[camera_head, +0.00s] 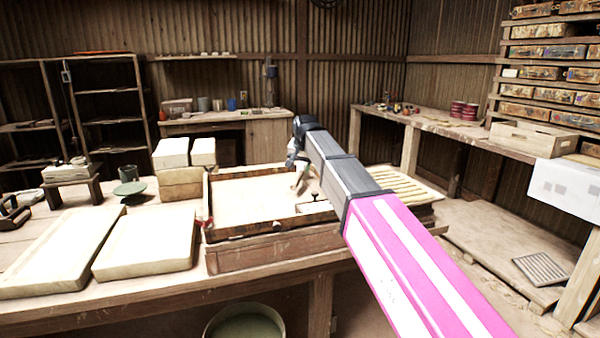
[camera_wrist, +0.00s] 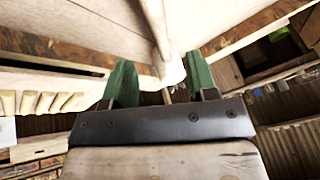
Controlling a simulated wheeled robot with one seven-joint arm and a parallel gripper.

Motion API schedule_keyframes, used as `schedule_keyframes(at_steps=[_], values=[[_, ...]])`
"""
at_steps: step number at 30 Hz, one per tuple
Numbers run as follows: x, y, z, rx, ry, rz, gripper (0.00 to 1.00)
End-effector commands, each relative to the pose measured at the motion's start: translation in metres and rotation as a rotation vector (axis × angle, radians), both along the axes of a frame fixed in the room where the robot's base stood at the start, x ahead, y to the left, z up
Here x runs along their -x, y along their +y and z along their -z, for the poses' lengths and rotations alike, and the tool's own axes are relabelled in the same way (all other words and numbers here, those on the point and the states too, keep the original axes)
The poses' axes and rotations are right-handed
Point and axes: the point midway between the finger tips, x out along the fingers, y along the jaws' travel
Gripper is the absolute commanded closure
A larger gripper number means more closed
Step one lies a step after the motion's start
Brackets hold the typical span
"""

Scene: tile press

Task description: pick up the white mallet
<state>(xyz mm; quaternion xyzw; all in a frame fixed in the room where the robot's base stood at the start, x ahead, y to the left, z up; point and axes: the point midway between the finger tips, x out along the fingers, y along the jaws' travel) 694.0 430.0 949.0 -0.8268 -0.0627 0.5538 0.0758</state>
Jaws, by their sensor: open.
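My gripper (camera_wrist: 160,60) shows two green fingers in the wrist view, spread apart and open. A pale, elongated thing (camera_wrist: 157,28), which looks like the white mallet, runs down between the fingers from the top of the picture. I cannot tell whether either finger touches it. In the head view my gripper (camera_head: 300,180) is low over the wooden press frame (camera_head: 262,232), mostly hidden behind my arm. The mallet cannot be made out clearly there.
A small pale block with a dark knob (camera_head: 315,207) sits at the frame's front right. Pale slabs (camera_head: 150,242) lie on the bench to the left, with stacked blocks (camera_head: 172,152) behind. A slatted rack (camera_head: 395,182) is to the right.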

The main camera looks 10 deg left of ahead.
Motion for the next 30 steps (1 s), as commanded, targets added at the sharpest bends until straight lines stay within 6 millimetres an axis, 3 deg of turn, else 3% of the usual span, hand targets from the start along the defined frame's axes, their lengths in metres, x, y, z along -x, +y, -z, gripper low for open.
schedule_keyframes(at_steps=[3,11,21,28,29,30], values=[[-0.008,0.004,0.016,0.001,0.001,0.000,0.47],[-0.015,0.007,0.031,0.000,0.001,0.000,0.47],[-0.033,0.014,0.068,0.000,0.001,0.000,0.47],[-0.033,0.014,0.070,0.000,0.000,0.000,0.47],[-0.033,0.015,0.070,0.000,0.000,0.000,0.54],[-0.033,0.015,0.070,0.000,0.000,0.000,0.67]])
